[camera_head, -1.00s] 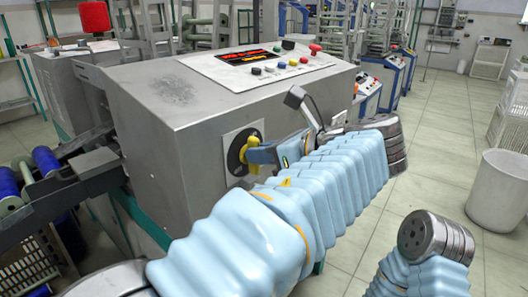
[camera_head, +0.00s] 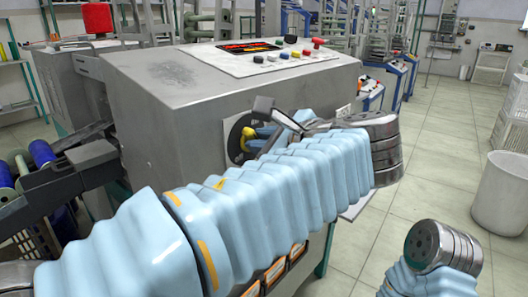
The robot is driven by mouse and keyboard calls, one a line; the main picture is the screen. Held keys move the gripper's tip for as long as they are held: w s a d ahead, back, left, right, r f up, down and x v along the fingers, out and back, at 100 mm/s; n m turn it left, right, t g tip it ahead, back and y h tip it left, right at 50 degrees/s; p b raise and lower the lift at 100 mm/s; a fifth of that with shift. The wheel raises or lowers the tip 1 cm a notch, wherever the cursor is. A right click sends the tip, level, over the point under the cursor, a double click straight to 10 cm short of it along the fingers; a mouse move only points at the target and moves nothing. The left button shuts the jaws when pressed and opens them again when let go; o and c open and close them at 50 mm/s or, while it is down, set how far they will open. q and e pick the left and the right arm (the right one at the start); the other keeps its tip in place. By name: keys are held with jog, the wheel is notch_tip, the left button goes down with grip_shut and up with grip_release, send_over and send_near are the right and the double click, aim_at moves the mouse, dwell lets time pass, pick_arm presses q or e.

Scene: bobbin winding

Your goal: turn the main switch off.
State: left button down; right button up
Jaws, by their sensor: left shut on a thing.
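My left forearm, in a light blue sleeve, crosses in front and hides the lower part of the switch and panel. The handle's exact angle is hard to tell. My right arm shows at the lower right, but its gripper is out of view.
The grey machine (camera_head: 165,110) has a sloped top panel with a display (camera_head: 248,46) and several coloured buttons. Blue bobbins (camera_head: 41,153) lie on a rack at the left. A white bin (camera_head: 505,190) stands on the open tiled floor at the right.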

pick_arm(q)
jog(key=shift+s+a+f+n+t+h+b, duration=0.1)
jog(key=shift+f+n+t+b, duration=0.15)
jog(key=shift+n+t+b, duration=1.15)
jog(key=shift+s+a+f+n+t+h+b, duration=0.1)
jog(key=shift+f+n+t+b, duration=0.15)
jog(key=shift+n+b, duration=2.25)
jog(key=shift+s+a+f+n+t+h+b, duration=0.1)
jog(key=shift+f+n+t+b, duration=0.45)
jog(key=shift+b, duration=2.6)
jog(key=shift+r, duration=0.25)
jog(key=c, duration=1.1)
grip_release()
jog(key=shift+s+d, duration=0.1)
jog(key=shift+s, duration=0.05)
